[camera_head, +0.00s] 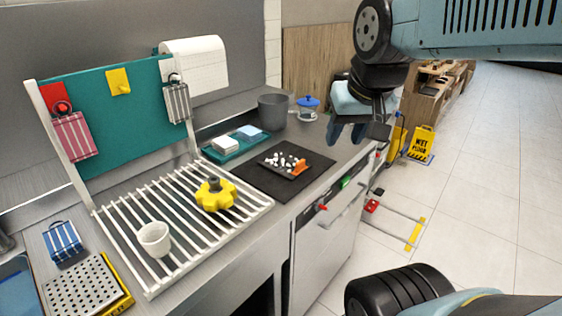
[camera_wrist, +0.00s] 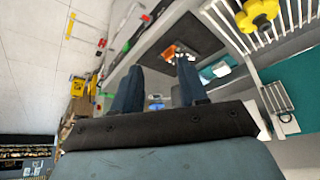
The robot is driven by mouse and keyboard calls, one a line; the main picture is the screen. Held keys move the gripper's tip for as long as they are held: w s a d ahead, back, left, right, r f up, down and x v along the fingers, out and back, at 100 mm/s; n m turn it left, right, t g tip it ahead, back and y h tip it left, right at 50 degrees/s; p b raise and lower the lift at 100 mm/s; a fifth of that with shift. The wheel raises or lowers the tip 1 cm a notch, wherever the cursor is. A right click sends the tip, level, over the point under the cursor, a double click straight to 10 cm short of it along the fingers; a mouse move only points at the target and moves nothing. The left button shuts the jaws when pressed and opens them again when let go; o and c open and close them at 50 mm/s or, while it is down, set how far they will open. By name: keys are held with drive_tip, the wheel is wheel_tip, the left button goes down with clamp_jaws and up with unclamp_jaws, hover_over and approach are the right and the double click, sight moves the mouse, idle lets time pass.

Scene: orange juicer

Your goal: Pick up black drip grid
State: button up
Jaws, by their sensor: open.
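I cannot pick out the black drip grid for certain. A small dark flat piece (camera_head: 272,162) lies on a black mat (camera_head: 250,178) on the counter, with several white bits and an orange item (camera_head: 299,167) on it. In the wrist view the mat (camera_wrist: 203,38) and the orange item (camera_wrist: 170,52) show beyond my fingers. A grey perforated plate (camera_head: 88,288) lies at the front left. My gripper (camera_head: 350,137) is open and empty, held above the counter's right edge, to the right of the mat. Its two blue fingers show apart in the wrist view (camera_wrist: 158,70).
Behind the mat stand a teal tray (camera_head: 226,153), a grey bin (camera_head: 273,111) and a blue-lidded jar (camera_head: 308,108). The floor to the right is mostly clear.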

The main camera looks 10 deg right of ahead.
drive_tip(key=w+f+m+g, duration=0.25)
drive_tip(key=w+m, duration=0.25)
drive_tip(key=w, duration=0.8)
drive_tip(key=m+g, duration=0.3)
drive_tip(key=m, duration=0.2)
approach(299, 162)
wheel_tip(299, 162, down, 10)
drive_tip(key=shift+f, duration=0.25)
clamp_jaws()
